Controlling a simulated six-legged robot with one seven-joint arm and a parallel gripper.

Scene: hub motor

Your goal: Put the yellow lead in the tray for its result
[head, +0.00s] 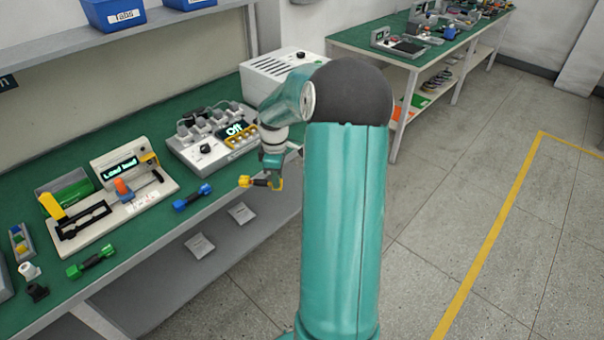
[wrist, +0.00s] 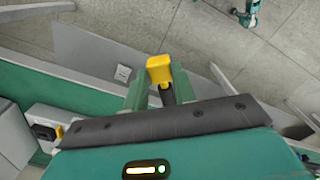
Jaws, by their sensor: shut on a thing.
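The yellow lead (head: 246,181), with yellow ends and a dark middle, is held in my gripper (head: 272,177) just off the front edge of the bench. In the wrist view its yellow end (wrist: 159,69) sticks out beyond the gripper (wrist: 152,98), with the dark part below it. My gripper is shut on it. A tester (head: 122,205) on the bench shows "Load lead" on its screen and has an orange knob and a black fixture. A grey open tray (head: 42,186) with a green inside stands behind its left end. I cannot tell which result it is for.
A blue lead (head: 193,198) and a green lead (head: 91,262) lie near the bench's front edge. A unit reading "Off" (head: 218,138) stands right of the tester. Blue bins (head: 112,14) sit on the shelf above. Floor to the right is clear.

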